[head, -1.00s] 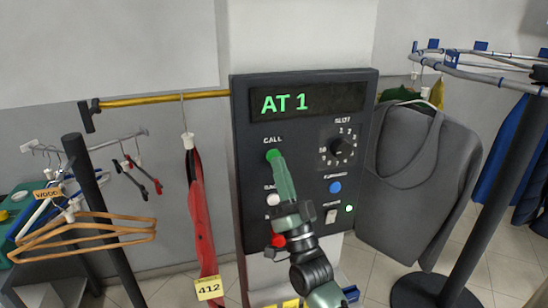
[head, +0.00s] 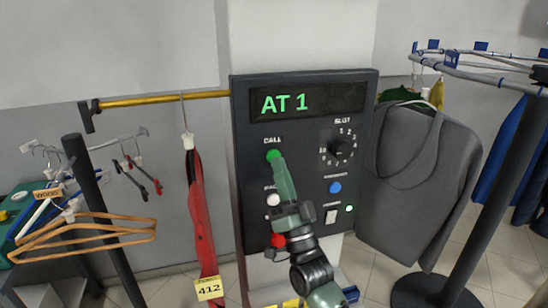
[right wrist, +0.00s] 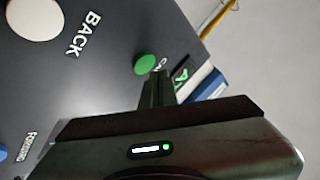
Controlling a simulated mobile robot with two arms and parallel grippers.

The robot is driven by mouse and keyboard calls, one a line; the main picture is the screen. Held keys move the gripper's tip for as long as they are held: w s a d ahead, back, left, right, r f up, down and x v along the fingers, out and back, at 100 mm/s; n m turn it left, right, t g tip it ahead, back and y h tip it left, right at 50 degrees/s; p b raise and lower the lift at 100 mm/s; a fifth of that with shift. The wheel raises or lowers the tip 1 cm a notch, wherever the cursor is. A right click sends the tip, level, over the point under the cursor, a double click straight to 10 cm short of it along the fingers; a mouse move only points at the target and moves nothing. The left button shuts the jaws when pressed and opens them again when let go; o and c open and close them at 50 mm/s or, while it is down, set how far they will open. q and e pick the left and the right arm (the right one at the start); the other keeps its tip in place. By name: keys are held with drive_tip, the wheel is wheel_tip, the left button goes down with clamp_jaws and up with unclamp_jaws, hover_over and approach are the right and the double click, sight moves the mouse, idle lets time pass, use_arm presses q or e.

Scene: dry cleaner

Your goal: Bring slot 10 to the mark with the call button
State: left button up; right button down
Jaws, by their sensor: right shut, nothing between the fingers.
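The dark control panel (head: 257,215) stands on a white column. Its display (head: 306,101) reads "AT 1" in green. The green call button (head: 272,155) is at its upper left, under the word CALL. The slot dial (head: 342,149) is a black knob at the right; its exact setting is too small to tell. My right gripper (head: 281,168) is shut and empty, its tips at the lower edge of the call button. The right wrist view shows the tips (right wrist: 158,84) close beside the green button (right wrist: 146,64); I cannot tell if they touch. My left gripper is out of view.
The panel also has a white button (head: 273,200), a red button (head: 278,241), a blue button (head: 335,188) and a white switch (head: 331,216). A grey garment (head: 415,180) hangs close at the right. A red garment (head: 201,220) hangs at the left.

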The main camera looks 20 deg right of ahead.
drive_tip(key=shift+w, duration=0.15)
idle(0.5)
drive_tip(key=shift+w, duration=0.3)
drive_tip(key=shift+w+b, duration=0.35)
drive_tip(key=shift+b, duration=0.2)
idle(0.4)
drive_tip(key=shift+s, duration=0.1)
idle(0.3)
drive_tip(key=shift+s+p, duration=0.35)
drive_tip(key=shift+s, duration=0.4)
drive_tip(key=s+p, duration=0.2)
drive_tip(key=s, duration=0.3)
drive_tip(key=shift+d, duration=0.1)
